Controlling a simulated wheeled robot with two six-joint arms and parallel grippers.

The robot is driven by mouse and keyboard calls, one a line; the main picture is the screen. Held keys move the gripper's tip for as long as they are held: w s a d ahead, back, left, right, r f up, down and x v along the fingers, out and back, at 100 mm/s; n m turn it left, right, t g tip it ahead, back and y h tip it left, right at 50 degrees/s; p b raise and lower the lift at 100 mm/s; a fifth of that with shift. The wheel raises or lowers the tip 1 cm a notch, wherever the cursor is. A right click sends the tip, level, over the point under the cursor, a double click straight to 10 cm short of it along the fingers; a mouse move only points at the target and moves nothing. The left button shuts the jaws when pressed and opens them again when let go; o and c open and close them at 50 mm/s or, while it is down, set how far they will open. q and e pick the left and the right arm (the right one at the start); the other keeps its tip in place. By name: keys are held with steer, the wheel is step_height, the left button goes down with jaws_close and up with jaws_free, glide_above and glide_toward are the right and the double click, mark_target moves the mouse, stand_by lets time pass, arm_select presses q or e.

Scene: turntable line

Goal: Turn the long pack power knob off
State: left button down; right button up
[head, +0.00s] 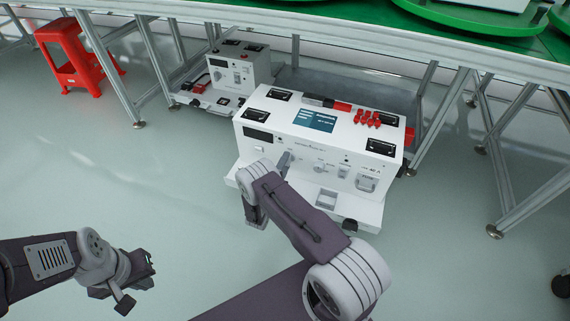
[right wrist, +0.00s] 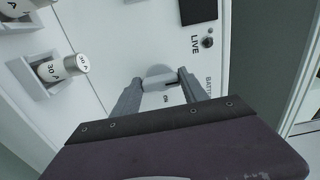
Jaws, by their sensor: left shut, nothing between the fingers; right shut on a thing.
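The long pack (head: 330,140) is a long white power box with a control panel on its front, standing on the floor. My right gripper (right wrist: 158,84) is at the left part of this panel. In the right wrist view its fingers are shut on a light grey knob (right wrist: 157,71), one on each side. A dark mark shows on the knob, with small lettering beside it. In the head view my right arm and gripper (head: 285,163) hide part of the panel and the knob. My left gripper (head: 142,272) is shut and empty, low over the floor at the left.
A smaller white power box (head: 238,70) stands behind to the left. A red stool (head: 66,50) is at the far left. A metal-framed table with a green top (head: 370,40) stands over the boxes, its legs around them.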

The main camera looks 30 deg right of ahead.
steer(key=o, duration=1.4)
steer(key=p+v, duration=0.4)
steer(key=v, duration=0.5)
